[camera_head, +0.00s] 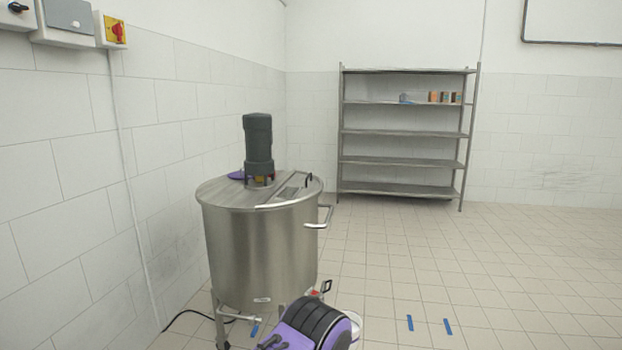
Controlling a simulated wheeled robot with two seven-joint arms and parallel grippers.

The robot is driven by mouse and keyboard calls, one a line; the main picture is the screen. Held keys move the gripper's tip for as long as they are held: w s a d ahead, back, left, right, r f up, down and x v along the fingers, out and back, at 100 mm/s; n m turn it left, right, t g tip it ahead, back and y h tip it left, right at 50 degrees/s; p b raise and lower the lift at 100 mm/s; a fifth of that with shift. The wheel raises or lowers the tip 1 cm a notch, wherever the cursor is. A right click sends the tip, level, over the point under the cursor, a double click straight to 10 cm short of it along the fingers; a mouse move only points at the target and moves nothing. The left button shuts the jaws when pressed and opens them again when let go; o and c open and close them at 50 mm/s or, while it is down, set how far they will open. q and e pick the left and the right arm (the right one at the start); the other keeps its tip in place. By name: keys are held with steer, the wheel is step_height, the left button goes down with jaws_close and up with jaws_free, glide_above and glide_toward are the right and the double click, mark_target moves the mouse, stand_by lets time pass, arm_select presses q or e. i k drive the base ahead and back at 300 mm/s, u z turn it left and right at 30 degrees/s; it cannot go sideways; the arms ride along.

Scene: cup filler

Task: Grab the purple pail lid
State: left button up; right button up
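A flat purple piece, which looks like the pail lid (236,175), lies on top of the steel tank (262,240). It sits beside the base of the dark motor (258,145), which hides part of it. It is small and far off, so its full outline cannot be told. Neither of my grippers is in view.
A white rim (355,324), perhaps a pail, shows low beside the tank, mostly hidden. A bent handle (325,216) juts from the tank's right side. A metal shelf rack (402,134) stands at the back wall. Tiled floor (480,260) to the right is clear except for blue strips.

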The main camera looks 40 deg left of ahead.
mark_target(238, 174)
steer(key=i, duration=4.15)
steer(key=u, duration=0.3)
steer(key=i, duration=2.55)
steer(key=u, duration=0.85)
steer(key=i, duration=1.1)
steer(key=u, duration=1.7)
steer(key=i, duration=0.85)
steer(key=u, duration=1.5)
steer(key=i, duration=1.45)
steer(key=u, duration=0.3)
